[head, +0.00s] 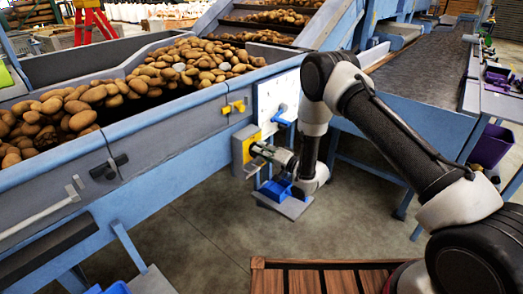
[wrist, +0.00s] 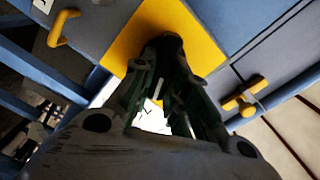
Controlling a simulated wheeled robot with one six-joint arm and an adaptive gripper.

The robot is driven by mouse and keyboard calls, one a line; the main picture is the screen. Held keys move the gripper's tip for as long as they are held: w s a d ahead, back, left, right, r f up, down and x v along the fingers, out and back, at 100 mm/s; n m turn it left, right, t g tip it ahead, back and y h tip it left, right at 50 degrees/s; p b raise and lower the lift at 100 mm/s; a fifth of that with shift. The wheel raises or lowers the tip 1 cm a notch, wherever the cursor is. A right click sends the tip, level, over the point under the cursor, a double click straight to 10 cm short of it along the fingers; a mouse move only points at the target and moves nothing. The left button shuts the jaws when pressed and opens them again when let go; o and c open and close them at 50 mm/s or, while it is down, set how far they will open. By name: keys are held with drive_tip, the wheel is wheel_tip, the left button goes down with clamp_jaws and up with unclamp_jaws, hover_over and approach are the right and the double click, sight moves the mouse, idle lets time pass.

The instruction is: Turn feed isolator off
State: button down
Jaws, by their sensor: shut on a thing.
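The feed isolator is a grey box with a yellow plate (head: 247,146) on the side of the blue hopper frame in the head view. The yellow plate also fills the top middle of the wrist view (wrist: 203,38). My gripper (head: 257,151) reaches the plate from the right. In the wrist view my gripper (wrist: 166,66) has its fingers shut on the dark isolator knob (wrist: 168,41) in front of the plate. The fingers hide much of the knob, and I cannot read its position.
Potatoes fill the blue hopper (head: 160,120) at left. A yellow handle (wrist: 63,28) and a yellow knob (wrist: 245,98) flank the plate in the wrist view. A slatted wooden crate (head: 257,264) stands at the front.

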drive_tip(key=m, duration=0.5)
drive_tip(key=shift+f, duration=0.3)
drive_tip(key=shift+m, duration=0.3)
drive_tip(key=shift+d, duration=0.1)
drive_tip(key=c, duration=1.4)
unclamp_jaws()
drive_tip(key=v, duration=1.2)
